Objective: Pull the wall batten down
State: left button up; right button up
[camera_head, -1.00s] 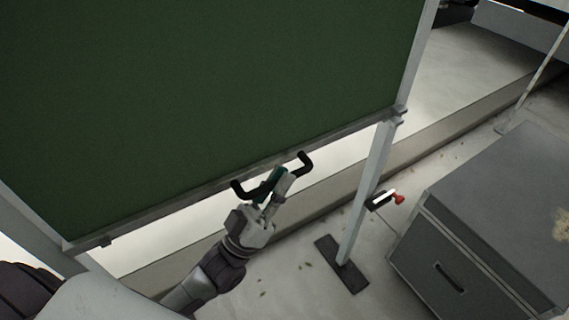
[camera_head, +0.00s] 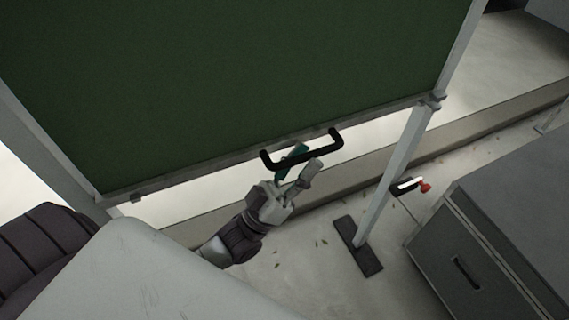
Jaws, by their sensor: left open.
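A large green panel (camera_head: 230,75) in a grey metal frame fills the upper picture; I take it as the wall batten. A black U-shaped handle (camera_head: 306,155) sits on its bottom rail (camera_head: 220,166), near the middle. My left gripper (camera_head: 304,162) reaches up from below to the handle. Its fingers are apart, one teal and one grey, with the handle's bar close to their tips. I cannot tell whether they touch it. My right gripper is not in view.
A grey post (camera_head: 392,175) with a dark foot stands right of the handle. A grey cabinet (camera_head: 500,240) stands at the lower right. A low ledge (camera_head: 480,138) runs behind.

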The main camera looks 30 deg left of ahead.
pick_arm(q)
jog(key=v, duration=1)
jog(key=shift+s+f, duration=0.25)
